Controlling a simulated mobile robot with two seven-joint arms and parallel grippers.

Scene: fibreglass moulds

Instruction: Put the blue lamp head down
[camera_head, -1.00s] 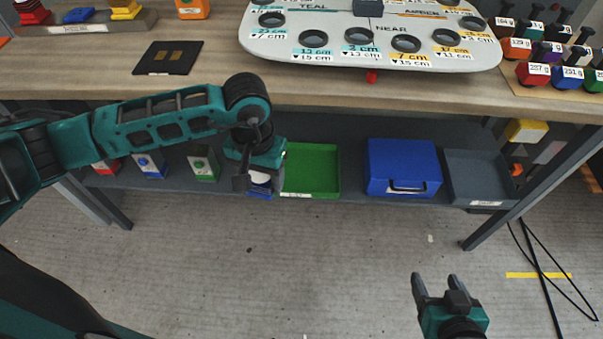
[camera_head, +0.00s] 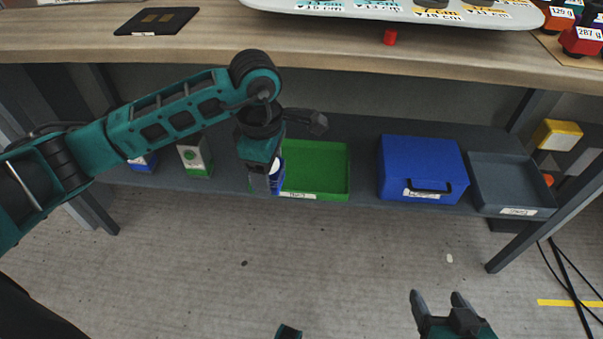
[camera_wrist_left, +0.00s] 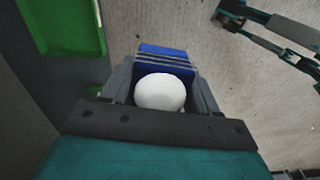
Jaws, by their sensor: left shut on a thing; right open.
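The blue lamp head (camera_wrist_left: 165,62) has a ribbed blue body and a white dome. My left gripper (camera_wrist_left: 163,90) is shut on it in the left wrist view, with a grey finger on each side. In the head view the lamp head (camera_head: 278,178) is mostly hidden by my left gripper (camera_head: 265,180), just left of the green tray at the lower shelf's front edge. I cannot tell whether it touches the shelf. My right gripper (camera_head: 440,302) is open and empty over the floor at the bottom.
The lower shelf (camera_head: 362,132) holds the green tray (camera_head: 340,172), a blue case (camera_head: 424,160), a grey tray (camera_head: 508,178) and small boxes (camera_head: 195,158) at left. The wooden tabletop (camera_head: 300,42) is above. The floor in front is mostly clear.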

